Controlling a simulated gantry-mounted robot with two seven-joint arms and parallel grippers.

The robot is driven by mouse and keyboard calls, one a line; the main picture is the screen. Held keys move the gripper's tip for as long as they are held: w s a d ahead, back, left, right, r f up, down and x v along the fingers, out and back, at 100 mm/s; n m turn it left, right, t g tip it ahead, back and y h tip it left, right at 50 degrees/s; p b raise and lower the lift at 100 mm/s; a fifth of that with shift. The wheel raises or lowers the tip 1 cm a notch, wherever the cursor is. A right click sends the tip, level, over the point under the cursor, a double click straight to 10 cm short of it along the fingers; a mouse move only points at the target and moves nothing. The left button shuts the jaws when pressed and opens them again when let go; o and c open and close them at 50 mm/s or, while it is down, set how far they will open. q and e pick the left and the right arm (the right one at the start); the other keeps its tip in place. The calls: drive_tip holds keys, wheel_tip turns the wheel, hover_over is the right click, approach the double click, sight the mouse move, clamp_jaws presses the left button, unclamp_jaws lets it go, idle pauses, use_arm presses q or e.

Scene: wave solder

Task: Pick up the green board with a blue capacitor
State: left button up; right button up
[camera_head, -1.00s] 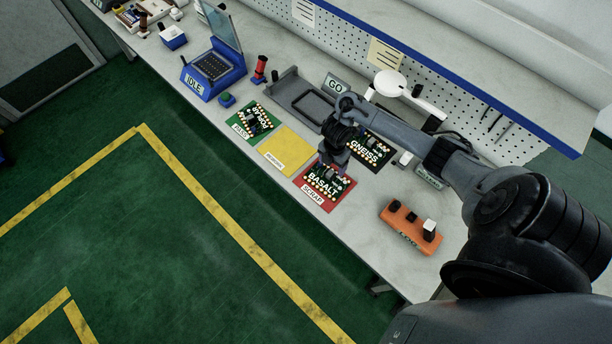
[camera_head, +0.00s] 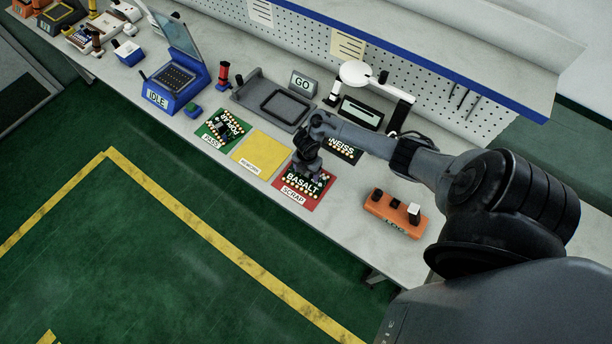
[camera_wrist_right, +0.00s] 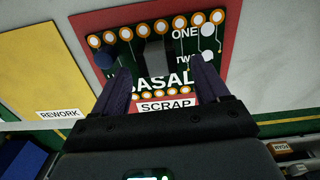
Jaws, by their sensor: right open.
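The green board marked BASALT (camera_head: 303,182) lies on the red SCRAP mat (camera_head: 287,194). In the right wrist view this board (camera_wrist_right: 155,62) has a dark blue round part, which looks like a capacitor (camera_wrist_right: 103,60), at its left. My right gripper (camera_head: 309,170) is over this board. In the right wrist view its two purple fingers (camera_wrist_right: 160,75) are open, with the board in view between and beyond them. I cannot tell whether they touch it. A second board (camera_head: 228,127) lies on the green PASS mat. A third, marked GNEISS (camera_head: 343,152), is partly hidden by my right arm. My left gripper is out of view.
The yellow REWORK mat (camera_head: 259,152) lies between the PASS and SCRAP mats. A grey tray (camera_head: 250,101) stands behind, near the GO sign (camera_head: 302,83). An orange box (camera_head: 394,214) stands to the right. The blue IDLE machine (camera_head: 180,88) stands to the left.

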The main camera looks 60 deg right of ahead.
drive_tip(key=shift+f, duration=0.5)
drive_tip(key=shift+c, duration=0.4)
drive_tip(key=c, duration=1.3)
drive_tip(key=shift+r, duration=0.1)
